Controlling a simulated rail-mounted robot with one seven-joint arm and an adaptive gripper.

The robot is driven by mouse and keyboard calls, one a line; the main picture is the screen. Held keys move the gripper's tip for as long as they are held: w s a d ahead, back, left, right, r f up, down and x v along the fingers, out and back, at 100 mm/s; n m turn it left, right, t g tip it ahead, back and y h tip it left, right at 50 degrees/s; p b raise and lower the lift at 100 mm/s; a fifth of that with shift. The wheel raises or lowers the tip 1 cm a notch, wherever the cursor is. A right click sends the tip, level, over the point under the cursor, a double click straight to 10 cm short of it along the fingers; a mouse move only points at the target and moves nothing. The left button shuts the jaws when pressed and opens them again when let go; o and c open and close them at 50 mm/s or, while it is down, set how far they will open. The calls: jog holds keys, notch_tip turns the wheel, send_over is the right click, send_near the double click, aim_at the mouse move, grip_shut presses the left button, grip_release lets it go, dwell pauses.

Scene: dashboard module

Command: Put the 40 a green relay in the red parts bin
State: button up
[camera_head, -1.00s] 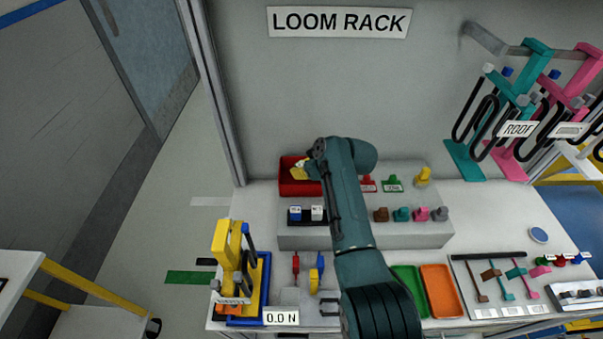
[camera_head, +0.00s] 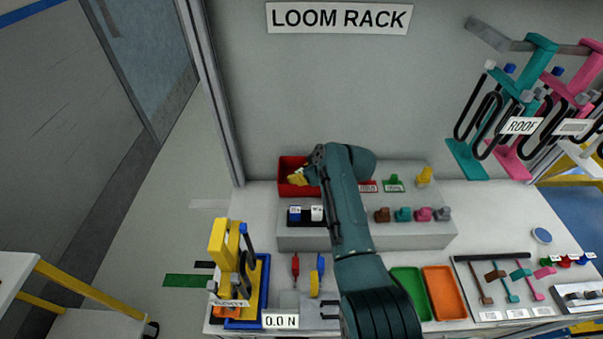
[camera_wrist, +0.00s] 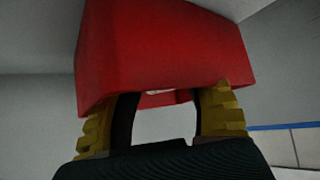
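The red parts bin (camera_head: 290,191) stands at the back left of the grey raised block. My gripper (camera_head: 298,177), with yellow fingers, is at the bin's opening in the head view. In the wrist view, the red bin wall (camera_wrist: 165,50) fills the upper middle and hides the fingertips. The fingers (camera_wrist: 165,108) are spread apart, and the gap I can see between them shows no held part. A small green part (camera_head: 393,180) sits at a green-edged label right of my arm. I cannot read a 40 A marking, so I cannot tell whether it is the relay. The bin's inside is mostly hidden.
A blue and a white part stand in a black holder (camera_head: 305,223) before the bin. Several coloured connectors (camera_head: 422,214) line the block's right side. Green (camera_head: 408,290) and orange (camera_head: 443,292) trays lie in front. A yellow press (camera_head: 226,258) stands at left.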

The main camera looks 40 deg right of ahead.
jog(key=shift+r+p, duration=0.35)
jog(key=shift+p, duration=0.1)
jog(key=shift+r+p, duration=0.65)
jog(key=s+p+v, duration=0.1)
jog(key=p+v, duration=0.2)
jog(key=v, duration=0.8)
jog(key=w+a+r+t+h, duration=0.1)
jog(key=w+a+r+t, duration=0.2)
jog(key=a+r, duration=0.5)
jog(key=w+a+r+t+h, duration=0.1)
jog(key=w+a+r+t, duration=0.15)
jog(key=a+r, duration=0.5)
jog(key=s+a+r+t+y, duration=0.1)
jog(key=s+a+r+t, duration=0.6)
jog(key=s+a+r, duration=0.7)
notch_tip(320, 180, up, 3)
jog(key=shift+a+m+t, duration=0.35)
jog(key=shift+a+m, duration=0.05)
jog(key=shift+a, duration=0.4)
